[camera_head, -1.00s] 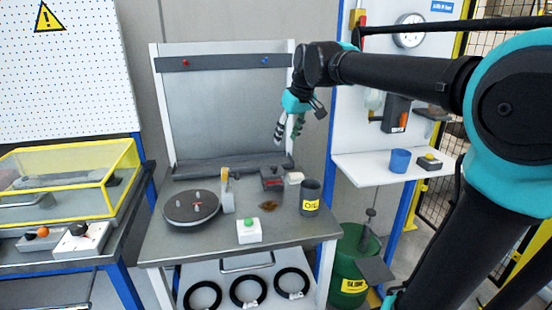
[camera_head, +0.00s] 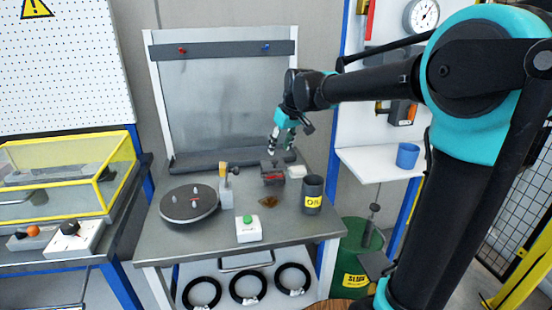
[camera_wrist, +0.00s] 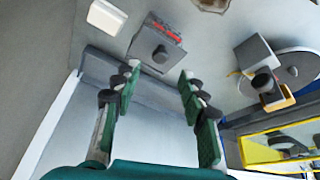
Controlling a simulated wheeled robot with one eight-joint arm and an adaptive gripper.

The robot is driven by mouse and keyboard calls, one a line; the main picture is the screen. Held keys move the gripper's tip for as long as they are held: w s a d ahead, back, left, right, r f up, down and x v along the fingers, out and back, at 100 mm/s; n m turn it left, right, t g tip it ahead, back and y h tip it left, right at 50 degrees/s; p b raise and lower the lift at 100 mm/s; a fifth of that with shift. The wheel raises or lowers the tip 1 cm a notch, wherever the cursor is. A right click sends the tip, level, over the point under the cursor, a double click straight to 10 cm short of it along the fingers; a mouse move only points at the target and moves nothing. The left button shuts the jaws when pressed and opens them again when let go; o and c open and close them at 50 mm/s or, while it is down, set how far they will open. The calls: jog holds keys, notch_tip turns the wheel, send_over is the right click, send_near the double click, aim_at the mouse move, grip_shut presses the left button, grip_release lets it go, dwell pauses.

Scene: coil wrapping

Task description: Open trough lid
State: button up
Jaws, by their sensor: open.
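A small dark grey box (camera_head: 272,179) with a red strip on its front sits at the back of the grey workbench. In the wrist view the box (camera_wrist: 152,46) shows a dark round knob on its flat top; the top looks closed. I take it for the lidded trough, but no label confirms this. My gripper (camera_head: 283,143) hangs just above and behind the box in the head view. In the wrist view my gripper (camera_wrist: 158,92) has its green-padded fingers spread wide. The box lies ahead of the gap between them, and nothing is held.
A dark turntable (camera_head: 189,204), a grey block with a knob (camera_head: 227,197), a green-button box (camera_head: 248,229), a brown patch (camera_head: 267,201), a white piece (camera_head: 297,171) and an oil can (camera_head: 313,195) crowd the bench. A back panel (camera_head: 218,105) stands behind.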

aim_at(275, 161)
jog(key=x, duration=0.6)
jog(key=shift+f, duration=0.2)
grip_shut()
